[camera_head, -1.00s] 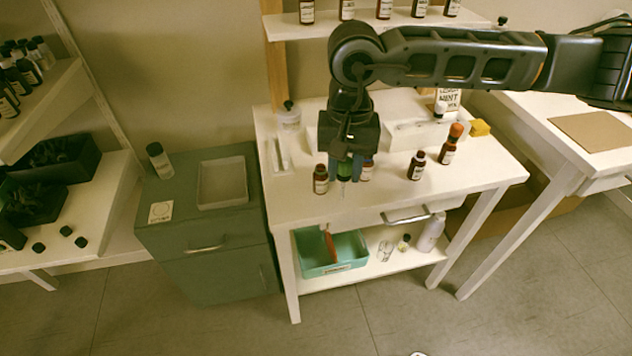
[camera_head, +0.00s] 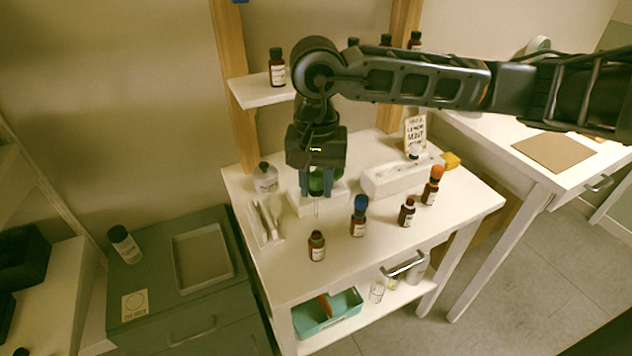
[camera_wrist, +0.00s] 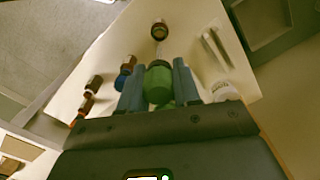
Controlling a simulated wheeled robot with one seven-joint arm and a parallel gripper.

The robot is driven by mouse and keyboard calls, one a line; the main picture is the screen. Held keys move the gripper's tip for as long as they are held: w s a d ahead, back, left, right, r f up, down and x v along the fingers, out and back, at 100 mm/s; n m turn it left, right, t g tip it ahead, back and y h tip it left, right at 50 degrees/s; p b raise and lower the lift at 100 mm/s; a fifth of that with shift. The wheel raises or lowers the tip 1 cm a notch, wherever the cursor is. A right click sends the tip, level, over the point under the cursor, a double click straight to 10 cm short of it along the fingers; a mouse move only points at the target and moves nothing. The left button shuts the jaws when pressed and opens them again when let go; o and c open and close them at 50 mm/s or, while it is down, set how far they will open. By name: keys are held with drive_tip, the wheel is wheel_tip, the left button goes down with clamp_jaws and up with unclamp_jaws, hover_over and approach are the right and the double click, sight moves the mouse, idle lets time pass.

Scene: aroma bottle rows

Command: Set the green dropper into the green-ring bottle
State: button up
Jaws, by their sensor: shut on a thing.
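My gripper (camera_head: 317,184) is shut on the green dropper, whose green bulb (camera_wrist: 158,84) shows between the fingers in the wrist view. Its thin clear tube (camera_head: 317,207) hangs down above the white table, apart from any bottle. An uncapped brown bottle (camera_head: 317,248) stands upright at the table's front left, nearer the front edge than the dropper. It also shows ahead of the fingers in the wrist view (camera_wrist: 159,31). Another uncapped brown bottle (camera_head: 407,213) stands farther right. The ring colours on both necks are too small to tell.
A blue-topped bottle (camera_head: 359,217) and an orange-topped bottle (camera_head: 432,187) stand on the same table (camera_head: 285,284). A white bottle (camera_head: 265,178), a narrow tray (camera_head: 266,222) and a white rack (camera_head: 392,177) are behind or beside them. A shelf (camera_head: 255,91) hangs above.

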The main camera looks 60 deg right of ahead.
sight(316, 213)
drive_tip(key=shift+f+b, duration=0.2)
drive_tip(key=shift+b, duration=0.7)
drive_tip(key=shift+f+b, duration=1.8)
drive_tip(key=shift+b, duration=0.7)
drive_tip(key=shift+f+b, duration=0.2)
drive_tip(key=shift+b, duration=0.65)
drive_tip(key=shift+f+b, duration=3.7)
drive_tip(key=shift+b, duration=0.9)
drive_tip(key=o, duration=0.7)
drive_tip(key=shift+r+p, duration=1.05)
drive_tip(key=shift+r, duration=2.5)
